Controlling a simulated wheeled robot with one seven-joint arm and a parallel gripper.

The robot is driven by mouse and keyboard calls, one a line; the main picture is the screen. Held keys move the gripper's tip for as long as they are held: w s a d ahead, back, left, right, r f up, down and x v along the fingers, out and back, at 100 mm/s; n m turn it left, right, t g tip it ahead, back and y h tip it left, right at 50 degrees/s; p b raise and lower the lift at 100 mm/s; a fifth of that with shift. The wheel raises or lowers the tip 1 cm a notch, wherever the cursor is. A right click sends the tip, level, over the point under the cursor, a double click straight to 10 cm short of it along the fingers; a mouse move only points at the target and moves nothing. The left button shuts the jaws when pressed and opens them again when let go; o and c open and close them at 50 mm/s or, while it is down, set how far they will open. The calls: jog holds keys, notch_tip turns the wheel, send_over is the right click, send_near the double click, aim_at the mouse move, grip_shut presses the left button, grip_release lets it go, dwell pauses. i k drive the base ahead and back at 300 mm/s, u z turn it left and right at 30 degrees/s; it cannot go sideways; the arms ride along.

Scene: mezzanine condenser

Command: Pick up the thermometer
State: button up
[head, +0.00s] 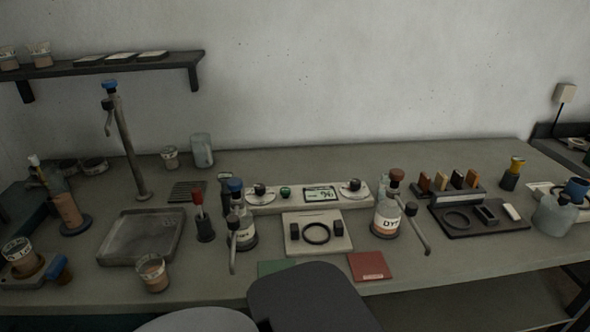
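I cannot pick out a thermometer for certain on the grey bench (350,160). A small upright tool with a red top (198,200) stands in a dark holder left of centre. A long pale device (308,197) with a lit display reading a percent sign lies across the middle, with knobs on it. Just in front of it is a light square plate (317,235) with a dark ring. My gripper is not in view. Dark grey and pale rounded shapes at the bottom edge hide part of the bench front.
Labelled bottles (388,212) and (240,228) flank the square plate. A shallow grey tray (140,238), a tap (123,145) and a small cup (152,272) are at left. A black tray (480,222) is at right. Red (369,266) and green cards lie at the front. A shelf (110,65) hangs upper left.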

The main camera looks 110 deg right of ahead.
aim_at(222, 178)
jog(key=k, duration=1)
jog(key=z, duration=0.95)
jog(key=i, duration=0.4)
jog(key=z, duration=0.05)
